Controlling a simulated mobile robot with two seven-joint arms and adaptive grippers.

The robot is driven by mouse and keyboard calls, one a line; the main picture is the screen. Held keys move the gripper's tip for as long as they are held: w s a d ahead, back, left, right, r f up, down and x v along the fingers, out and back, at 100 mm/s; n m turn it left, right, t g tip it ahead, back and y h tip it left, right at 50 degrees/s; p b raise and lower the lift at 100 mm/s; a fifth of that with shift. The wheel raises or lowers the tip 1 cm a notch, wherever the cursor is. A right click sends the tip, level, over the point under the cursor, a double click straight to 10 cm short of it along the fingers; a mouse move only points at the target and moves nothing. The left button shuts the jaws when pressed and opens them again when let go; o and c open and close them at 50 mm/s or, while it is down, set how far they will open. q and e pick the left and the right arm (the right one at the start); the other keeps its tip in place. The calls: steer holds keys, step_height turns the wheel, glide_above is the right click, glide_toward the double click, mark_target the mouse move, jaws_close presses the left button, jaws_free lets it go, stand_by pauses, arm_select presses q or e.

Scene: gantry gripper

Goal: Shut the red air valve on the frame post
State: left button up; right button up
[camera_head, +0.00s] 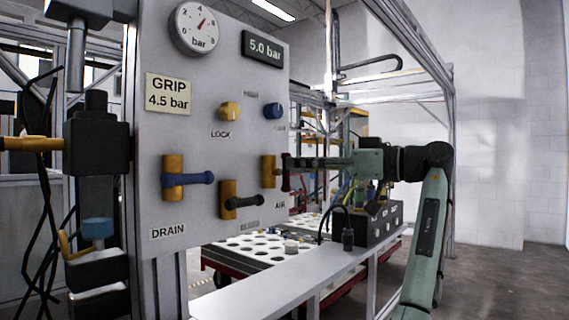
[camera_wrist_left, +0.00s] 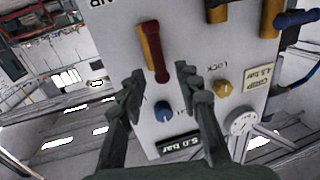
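The red air valve lever (camera_head: 286,179) is at the right edge of the grey panel, above the AIR label, on a yellow body (camera_head: 268,171). In the left wrist view, the red lever (camera_wrist_left: 149,36) lies lengthwise along its yellow body (camera_wrist_left: 160,68). My left gripper (camera_head: 292,162) is at the panel's right side, close to the valve. In the left wrist view my left gripper (camera_wrist_left: 160,74) has its fingers apart, with the valve seen between and beyond them. I cannot tell whether a finger touches it. My right gripper is in neither view.
The panel (camera_head: 215,145) also bears a DRAIN valve with a blue lever (camera_head: 190,178), a valve with a black lever (camera_head: 242,203), a yellow LOCK knob (camera_head: 230,111), a blue knob (camera_head: 273,111) and a gauge (camera_head: 195,28). A grey ledge (camera_head: 290,280) runs below.

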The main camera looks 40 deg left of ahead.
mark_target(285, 172)
arm_select(q)
steer(key=shift+s+a, duration=0.15)
steer(key=shift+a, duration=0.95)
steer(key=shift+s+a, duration=0.1)
steer(key=shift+a, duration=0.95)
jaws_close()
